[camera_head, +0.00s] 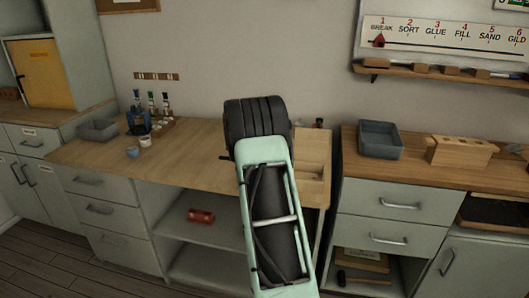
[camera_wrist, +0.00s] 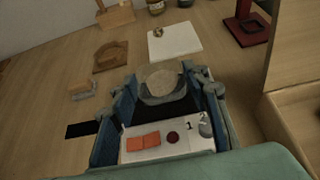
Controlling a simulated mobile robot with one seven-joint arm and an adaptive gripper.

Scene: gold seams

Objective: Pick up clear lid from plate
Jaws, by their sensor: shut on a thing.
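In the wrist view the clear lid (camera_wrist: 163,74), a pale see-through round piece, sits between the fingertips of my gripper (camera_wrist: 162,90). The blue-grey fingers stand on both sides of it and are shut on it. A white plate-like card (camera_wrist: 150,150) with two orange squares, a dark red disc, a small grey piece and a "1" shows nearer the palm, below the lid in the picture. A dark patch lies between the card and the lid. I cannot tell whether the lid touches anything beneath. In the head view my arm hides the gripper and the lid.
On the wooden bench (camera_head: 90,155) are a grey tray (camera_head: 98,130) and a blue bottle holder (camera_head: 138,121). The wrist view shows a white sheet (camera_wrist: 178,48), a wooden piece (camera_wrist: 110,56), a red stand (camera_wrist: 246,30) and a tray wall (camera_wrist: 292,55) at right.

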